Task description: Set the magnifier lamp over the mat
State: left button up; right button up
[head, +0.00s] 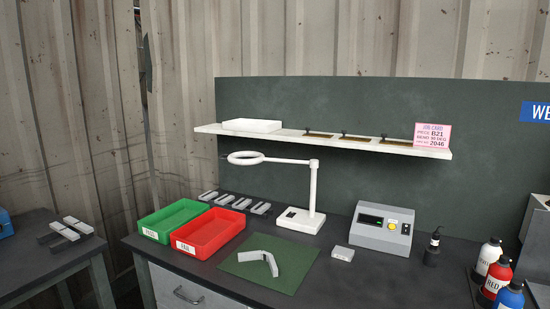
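The white magnifier lamp (313,190) stands on the dark bench behind the mat, its square base on the bench top. Its arm reaches left from the top of the post, and its ring head (245,158) hangs over the area behind the red tray, left of the mat. The green mat (243,270) lies flat near the bench's front edge. A bent grey-white part (262,260) lies on the mat. Neither of my grippers shows in the head view.
A green tray (145,228) and a red tray (185,249) stand left of the mat. A grey box with a screen (376,241), a small white block (342,254), a dark pump bottle (432,256) and coloured bottles (497,275) are to the right. A white shelf (290,136) runs above.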

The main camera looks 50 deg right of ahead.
aim_at(314, 164)
jog(key=z, duration=1.3)
